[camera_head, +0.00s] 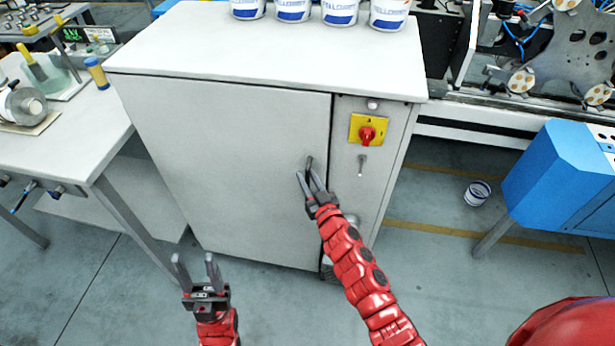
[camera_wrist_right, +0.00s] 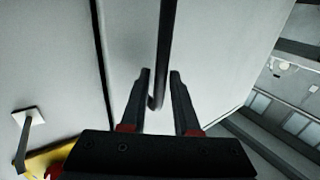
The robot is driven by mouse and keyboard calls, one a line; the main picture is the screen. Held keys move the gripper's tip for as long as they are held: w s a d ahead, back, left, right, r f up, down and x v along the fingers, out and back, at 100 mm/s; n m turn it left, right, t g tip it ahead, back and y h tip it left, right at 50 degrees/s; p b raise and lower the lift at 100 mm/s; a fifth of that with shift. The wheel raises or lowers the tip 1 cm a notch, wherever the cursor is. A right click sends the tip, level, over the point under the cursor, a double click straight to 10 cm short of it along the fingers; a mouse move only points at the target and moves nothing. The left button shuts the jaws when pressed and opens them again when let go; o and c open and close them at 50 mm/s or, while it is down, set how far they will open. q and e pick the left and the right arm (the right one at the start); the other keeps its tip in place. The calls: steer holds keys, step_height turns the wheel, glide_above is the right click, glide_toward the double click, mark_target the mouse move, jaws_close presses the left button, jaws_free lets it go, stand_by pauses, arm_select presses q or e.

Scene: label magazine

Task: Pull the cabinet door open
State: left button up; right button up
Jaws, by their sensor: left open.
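The cabinet (camera_head: 375,235) is light grey, and its large front door (camera_head: 240,160) looks shut, flush with the side panel. A thin dark door handle (camera_head: 309,163) stands near the door's right edge. It also shows in the right wrist view (camera_wrist_right: 166,45), running down between the fingers. My right gripper (camera_head: 310,177) is at the handle; its fingers (camera_wrist_right: 160,72) are apart, one on each side of the handle, with a gap visible. My left gripper (camera_head: 194,258) is open and empty, low in front of the cabinet's left side.
A red rotary switch (camera_head: 367,133) on a yellow plate and a small lever (camera_head: 362,163) sit right of the door. Several white-blue tubs (camera_head: 340,12) stand on top. A workbench (camera_head: 85,135) stands left; a blue machine (camera_head: 560,180) stands right. The floor in front is clear.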

jaws_close()
stand_by(1.5)
